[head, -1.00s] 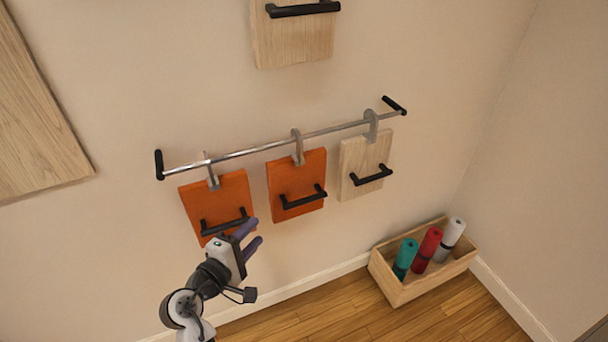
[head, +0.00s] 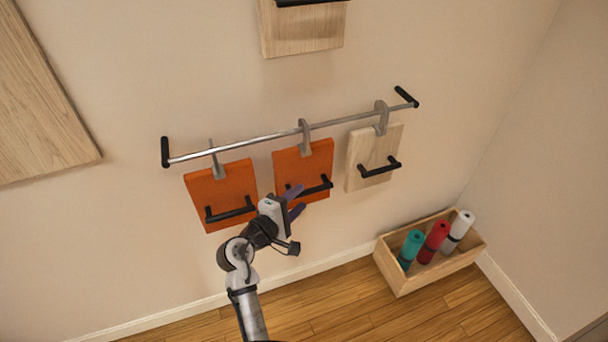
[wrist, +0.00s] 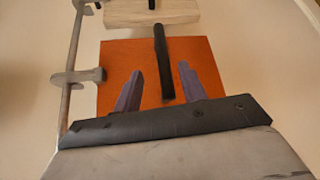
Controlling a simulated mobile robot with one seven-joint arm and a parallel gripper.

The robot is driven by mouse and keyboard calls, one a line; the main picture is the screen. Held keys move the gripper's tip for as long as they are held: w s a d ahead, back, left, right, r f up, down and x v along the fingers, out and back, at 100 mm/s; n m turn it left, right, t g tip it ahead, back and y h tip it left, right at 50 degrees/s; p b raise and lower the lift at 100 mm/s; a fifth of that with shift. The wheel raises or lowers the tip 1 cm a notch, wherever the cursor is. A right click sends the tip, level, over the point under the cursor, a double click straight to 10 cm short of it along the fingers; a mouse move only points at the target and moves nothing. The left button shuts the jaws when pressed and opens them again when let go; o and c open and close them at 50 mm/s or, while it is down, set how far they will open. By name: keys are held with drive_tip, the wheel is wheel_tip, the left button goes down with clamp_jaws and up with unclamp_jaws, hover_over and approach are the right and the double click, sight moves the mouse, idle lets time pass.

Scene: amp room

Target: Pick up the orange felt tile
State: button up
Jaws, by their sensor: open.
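Two orange felt tiles hang from hooks on a metal rail, each with a black bar handle: a left tile (head: 219,188) and a middle tile (head: 301,163). My gripper (head: 298,199) is in front of the lower part of the middle tile, near its handle (head: 313,189). In the wrist view an orange tile (wrist: 120,68) fills the middle. My open gripper (wrist: 160,88) has one purple finger on each side of the lower end of its black handle (wrist: 162,62). I cannot tell whether the fingers touch it.
The metal rail (head: 250,142) runs along the wall with black end brackets. A wooden tile (head: 367,155) hangs right of the orange ones, another wooden panel (head: 300,30) above. A wooden box (head: 405,281) with rolled mats stands on the floor at right.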

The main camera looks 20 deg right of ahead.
sight(304, 195)
drive_tip(key=x, duration=0.1)
drive_tip(key=p+x, duration=0.1)
drive_tip(key=x, duration=0.3)
drive_tip(key=shift+a+f, duration=0.1)
drive_tip(key=shift+f, duration=0.2)
clamp_jaws()
